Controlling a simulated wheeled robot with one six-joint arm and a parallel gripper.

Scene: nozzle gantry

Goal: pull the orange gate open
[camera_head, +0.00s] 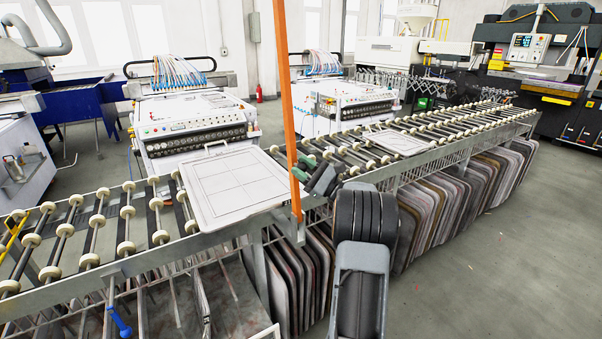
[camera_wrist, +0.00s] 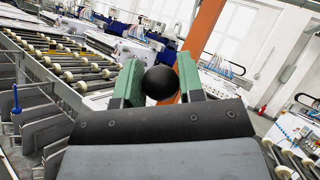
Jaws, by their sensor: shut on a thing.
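The orange gate is a long, flat orange bar (camera_head: 287,90) that stands nearly upright at the roller conveyor's near edge, its top cut off by the picture. Its lower end meets a grey metal bracket on the frame. In the wrist view the orange bar (camera_wrist: 203,35) slants behind my fingers. My gripper (camera_head: 312,168) is just right of the bar. In the wrist view, the green fingers of my gripper (camera_wrist: 160,83) are shut on a round black knob (camera_wrist: 161,84). The join between knob and bar is hidden.
A white framed tray (camera_head: 235,180) lies on the rollers just left of the bar, and a smaller one (camera_head: 395,141) lies farther right. The roller conveyor (camera_head: 85,225) runs across the view. Panels (camera_head: 470,185) stand beneath it. Grey floor (camera_head: 500,260) at the right is clear.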

